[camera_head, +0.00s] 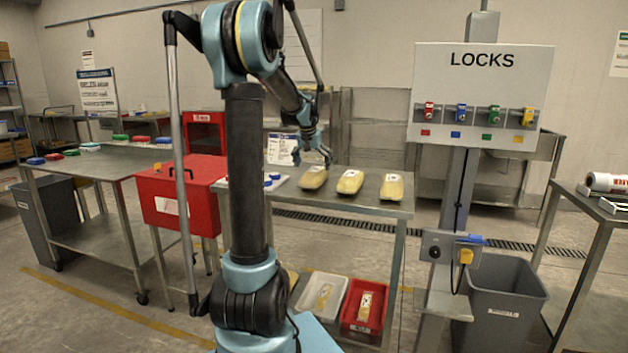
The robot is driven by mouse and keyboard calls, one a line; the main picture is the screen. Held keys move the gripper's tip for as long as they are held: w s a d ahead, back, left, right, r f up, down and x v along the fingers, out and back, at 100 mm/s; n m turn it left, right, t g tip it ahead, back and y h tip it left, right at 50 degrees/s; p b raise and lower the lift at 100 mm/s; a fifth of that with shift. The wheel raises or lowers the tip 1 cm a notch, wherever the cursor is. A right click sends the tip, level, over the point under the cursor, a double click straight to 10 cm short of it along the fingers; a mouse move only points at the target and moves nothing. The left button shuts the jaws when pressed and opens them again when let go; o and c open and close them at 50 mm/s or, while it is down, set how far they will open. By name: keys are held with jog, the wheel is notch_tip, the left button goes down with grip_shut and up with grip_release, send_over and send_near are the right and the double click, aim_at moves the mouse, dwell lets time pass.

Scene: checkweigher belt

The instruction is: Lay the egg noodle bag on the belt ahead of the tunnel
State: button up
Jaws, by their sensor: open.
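Three pale yellow bags with white labels lie in a row on a steel table (368,208): a left bag (313,178), a middle bag (350,182) and a right bag (392,188). The labels are too small to read, so I cannot tell which is the egg noodle bag. My gripper (312,160) is open, pointing down just above the left bag, with nothing visible between its fingers. A red housing with a dark opening (205,133) stands behind a red cabinet (178,195); I cannot tell whether it is the tunnel. No belt is clearly visible; my arm hides part of that area.
A white bin (303,292) and a red bin (377,314) with packets sit under the table. A LOCKS board (482,98) on a post and a grey waste bin (507,295) stand right. A left steel table (95,165) holds coloured lids.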

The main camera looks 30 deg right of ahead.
aim_at(315, 170)
jog(key=shift+s+x, duration=0.15)
jog(key=shift+x, duration=1.3)
jog(key=shift+s+x, duration=0.15)
jog(key=shift+x, duration=1.25)
jog(key=shift+f, duration=0.1)
jog(key=c, duration=1.7)
